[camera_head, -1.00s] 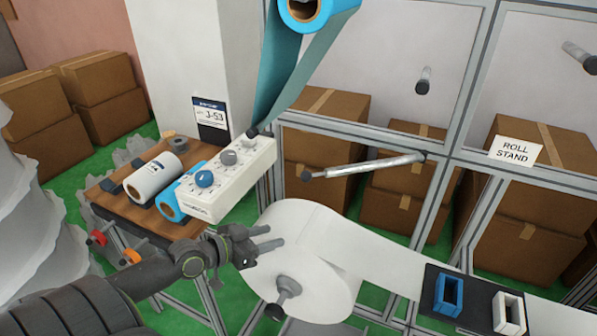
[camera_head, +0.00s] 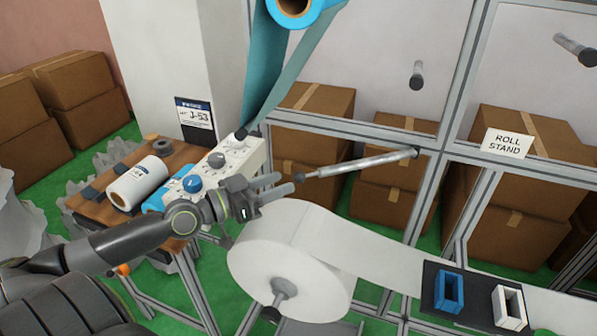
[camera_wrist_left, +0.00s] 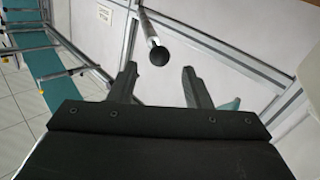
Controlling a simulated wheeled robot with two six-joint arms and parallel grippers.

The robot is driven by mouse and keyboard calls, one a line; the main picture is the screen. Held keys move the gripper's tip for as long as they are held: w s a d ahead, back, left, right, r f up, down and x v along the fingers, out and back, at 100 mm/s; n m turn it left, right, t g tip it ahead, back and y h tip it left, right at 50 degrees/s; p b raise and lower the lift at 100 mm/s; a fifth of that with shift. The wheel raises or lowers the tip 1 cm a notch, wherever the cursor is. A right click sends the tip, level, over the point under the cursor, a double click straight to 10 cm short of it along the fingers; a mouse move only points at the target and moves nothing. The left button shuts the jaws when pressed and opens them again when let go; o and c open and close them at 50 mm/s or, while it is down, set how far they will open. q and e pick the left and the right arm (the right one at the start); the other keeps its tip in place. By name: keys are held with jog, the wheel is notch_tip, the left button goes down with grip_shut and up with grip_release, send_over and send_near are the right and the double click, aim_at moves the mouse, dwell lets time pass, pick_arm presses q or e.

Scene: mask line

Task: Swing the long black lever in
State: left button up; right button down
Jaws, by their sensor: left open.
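The only long lever-like part I see is a slim grey rod (camera_head: 355,165) with a dark round knob at its left end. It reaches out from the grey frame, roughly level, and looks more grey than black. My left gripper (camera_head: 284,183) is open and empty, its fingertips just left of the knob. In the left wrist view the rod (camera_wrist_left: 147,27) comes down from the top. Its knob shows in the gap between the fingertips (camera_wrist_left: 159,69), slightly beyond them, and contact cannot be told. My right gripper is out of view.
A large white roll (camera_head: 283,262) on a spindle sits below my left gripper, its web running right past a dark plate (camera_head: 471,294). A white control box with knobs (camera_head: 235,157) is behind my forearm. A blue roll (camera_head: 293,8) hangs above. Cartons stand behind the frame.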

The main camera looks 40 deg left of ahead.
aim_at(299, 176)
pick_arm(q)
jog(key=p+x, duration=0.1)
jog(key=x, duration=0.2)
jog(key=shift+w+r+p, duration=0.1)
jog(key=shift+r+p, duration=0.05)
jog(key=shift+p, duration=0.25)
jog(key=shift+f+p+x, duration=0.2)
jog(key=shift+p+x, duration=0.25)
jog(key=shift+x, duration=0.9)
jog(key=shift+d, duration=0.1)
grip_shut()
